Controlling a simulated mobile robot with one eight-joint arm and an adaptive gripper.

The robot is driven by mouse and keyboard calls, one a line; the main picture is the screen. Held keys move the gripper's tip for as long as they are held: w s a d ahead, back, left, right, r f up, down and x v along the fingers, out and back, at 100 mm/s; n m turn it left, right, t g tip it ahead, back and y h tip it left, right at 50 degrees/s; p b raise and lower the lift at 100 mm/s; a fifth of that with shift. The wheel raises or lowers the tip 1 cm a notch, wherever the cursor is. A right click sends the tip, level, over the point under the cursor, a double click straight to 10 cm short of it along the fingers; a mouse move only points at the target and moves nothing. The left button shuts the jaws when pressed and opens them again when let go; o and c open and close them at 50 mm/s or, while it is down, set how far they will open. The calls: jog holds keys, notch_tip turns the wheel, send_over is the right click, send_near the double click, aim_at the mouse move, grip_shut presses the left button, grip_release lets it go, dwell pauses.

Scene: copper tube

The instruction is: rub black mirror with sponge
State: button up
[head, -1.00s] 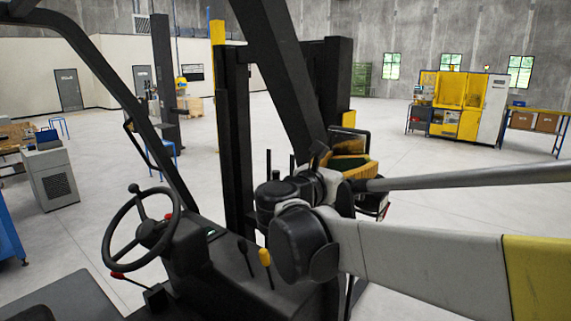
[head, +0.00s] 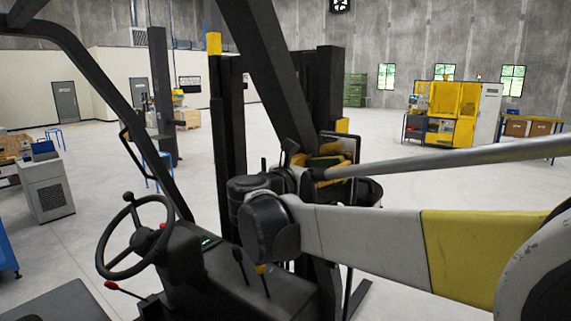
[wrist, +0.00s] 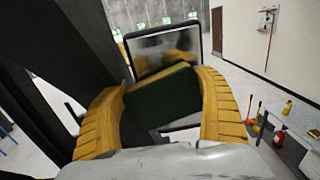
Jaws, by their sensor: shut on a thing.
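My gripper (wrist: 165,108) has two ribbed yellow fingers. They are shut on a sponge (wrist: 162,98) with a dark green face and a yellowish edge. The black mirror (wrist: 163,46), with a dark rectangular frame, is just beyond the sponge in the wrist view. Its glass reflects blurred yellow shapes. The sponge covers the lower part of the mirror, and I cannot tell whether they touch. In the head view, my gripper (head: 330,160) and the sponge (head: 325,162) are beside the forklift's front post, with the mirror (head: 350,143) partly behind them.
The forklift's dark post (head: 270,75) and mast (head: 228,150) stand close to the gripper. Its steering wheel (head: 136,237) is at the lower left. A yellow machine (head: 452,112) stands far off at the right, with open floor before it. A red extinguisher (wrist: 280,136) shows in the wrist view.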

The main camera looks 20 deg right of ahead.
aim_at(349, 157)
jog(key=shift+w+a+r+t+p, duration=0.2)
jog(key=shift+w+r, duration=0.1)
jog(key=shift+r, duration=0.35)
jog(key=shift+w+a+r+t+p, duration=0.15)
jog(key=shift+w+r, duration=0.15)
jog(key=shift+r, duration=0.3)
jog(key=shift+s+d+f, duration=0.1)
jog(key=shift+s+d, duration=0.1)
jog(key=shift+s, duration=0.25)
jog(key=shift+s+d+f, duration=0.1)
jog(key=shift+s+d, duration=0.05)
jog(key=shift+s, duration=0.25)
jog(key=shift+s+d+f, duration=0.1)
jog(key=shift+d+f, duration=0.05)
jog(key=shift+o, duration=0.2)
jog(key=shift+s+d+f, duration=0.1)
jog(key=shift+s+d, duration=0.55)
jog(key=shift+s, duration=0.25)
jog(key=shift+s+d, duration=0.6)
jog(key=shift+s, duration=0.3)
jog(key=shift+a, duration=0.15)
jog(key=shift+s+a, duration=0.15)
jog(key=shift+a, duration=0.15)
jog(key=shift+p+v, duration=0.4)
jog(key=shift+v, duration=2.15)
jog(key=shift+s, duration=0.1)
